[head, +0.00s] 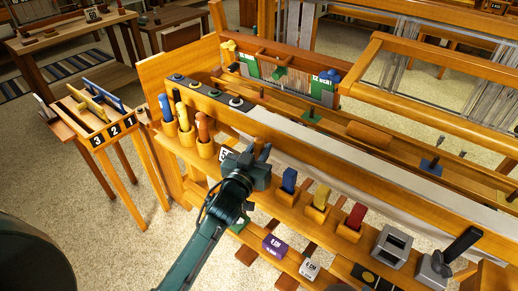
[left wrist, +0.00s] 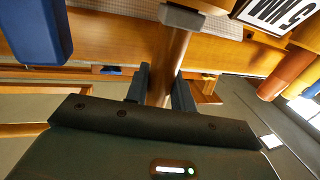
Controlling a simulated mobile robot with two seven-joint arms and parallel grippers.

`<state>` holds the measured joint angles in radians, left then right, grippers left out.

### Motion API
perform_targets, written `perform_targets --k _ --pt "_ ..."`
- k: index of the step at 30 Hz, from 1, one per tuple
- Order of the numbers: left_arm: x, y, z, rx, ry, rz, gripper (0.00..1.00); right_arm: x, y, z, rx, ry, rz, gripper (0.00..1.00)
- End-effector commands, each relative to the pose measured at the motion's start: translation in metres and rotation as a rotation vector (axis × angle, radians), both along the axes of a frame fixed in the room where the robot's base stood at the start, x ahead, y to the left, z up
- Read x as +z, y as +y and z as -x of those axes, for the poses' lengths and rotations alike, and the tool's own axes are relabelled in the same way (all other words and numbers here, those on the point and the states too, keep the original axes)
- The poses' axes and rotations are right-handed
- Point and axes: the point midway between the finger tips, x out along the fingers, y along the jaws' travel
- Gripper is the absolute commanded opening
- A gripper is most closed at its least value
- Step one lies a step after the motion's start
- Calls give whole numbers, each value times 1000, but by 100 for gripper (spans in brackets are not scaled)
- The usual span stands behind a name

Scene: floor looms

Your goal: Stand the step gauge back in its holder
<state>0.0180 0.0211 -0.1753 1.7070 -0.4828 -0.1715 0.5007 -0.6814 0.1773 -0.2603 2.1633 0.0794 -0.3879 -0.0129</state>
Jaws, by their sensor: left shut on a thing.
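My left gripper (head: 259,153) is over the front beam of the loom, between the orange-handled tool and the blue piece. In the left wrist view its two fingers (left wrist: 161,88) are shut on a brown rod-like piece (left wrist: 165,62) with a grey end (left wrist: 182,18), perhaps the step gauge. The gripper and arm hide this piece in the head view. A hollow grey block (head: 393,247) stands on the beam at the right; I cannot tell whether it is the holder. My right gripper is not in view.
Blue (head: 289,180), yellow (head: 321,198) and red (head: 355,217) pieces stand in wooden slots along the beam. Handled tools (head: 183,117) stand in cups at left. A purple block (head: 275,245) lies on the lower shelf. A black-handled grey tool (head: 461,243) stands at right.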

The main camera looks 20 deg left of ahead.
Motion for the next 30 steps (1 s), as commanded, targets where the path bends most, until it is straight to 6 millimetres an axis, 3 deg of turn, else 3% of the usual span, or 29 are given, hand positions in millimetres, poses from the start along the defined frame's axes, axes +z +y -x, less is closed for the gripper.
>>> perform_targets --k 8,23,24,30 --pt "-9 0 0 0 -1 0 0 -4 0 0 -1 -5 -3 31" --pt "-9 0 0 0 -1 0 0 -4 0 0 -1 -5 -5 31" --pt "-9 0 0 0 -1 0 28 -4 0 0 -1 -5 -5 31" --pt "-9 0 0 0 -1 0 44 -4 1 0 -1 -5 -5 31"
